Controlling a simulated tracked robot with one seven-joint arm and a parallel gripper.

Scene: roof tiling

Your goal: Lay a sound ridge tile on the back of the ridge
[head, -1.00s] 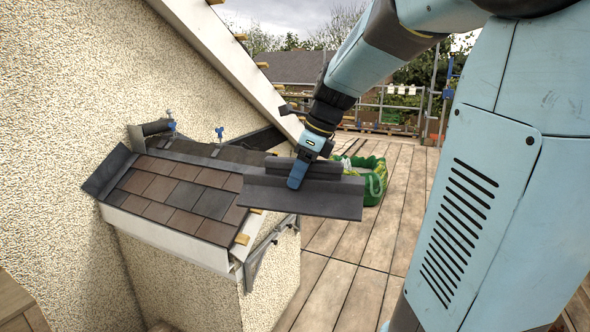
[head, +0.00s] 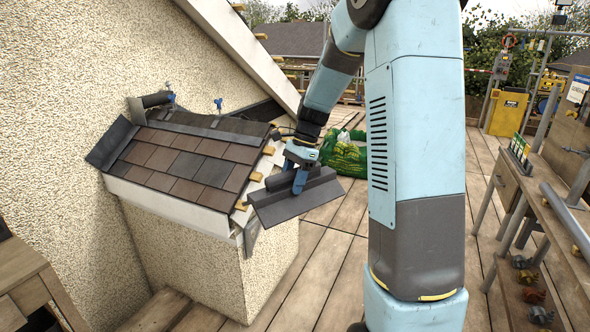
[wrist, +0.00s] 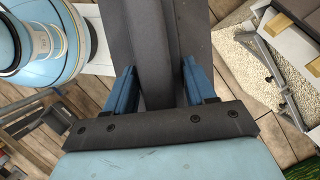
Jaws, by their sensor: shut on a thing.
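My gripper (head: 303,168) is shut on a dark grey ridge tile (head: 291,203), gripping its raised middle rib. In the wrist view the two blue fingers (wrist: 160,88) stand on either side of the rib of the tile (wrist: 152,38). No crack shows on the visible part of the tile. It hangs tilted in the air at the right end of the small roof (head: 190,166), beyond the eave edge. The ridge (head: 195,132) runs along the top of the brown and grey shingles. Whether the tile touches the roof's edge I cannot tell.
A rendered wall (head: 80,60) rises behind the roof. Blue clamps (head: 218,104) stand behind the ridge. A green bag (head: 345,155) lies on the decking beyond the tile. A wooden workbench (head: 550,210) stands at the right. The deck between is clear.

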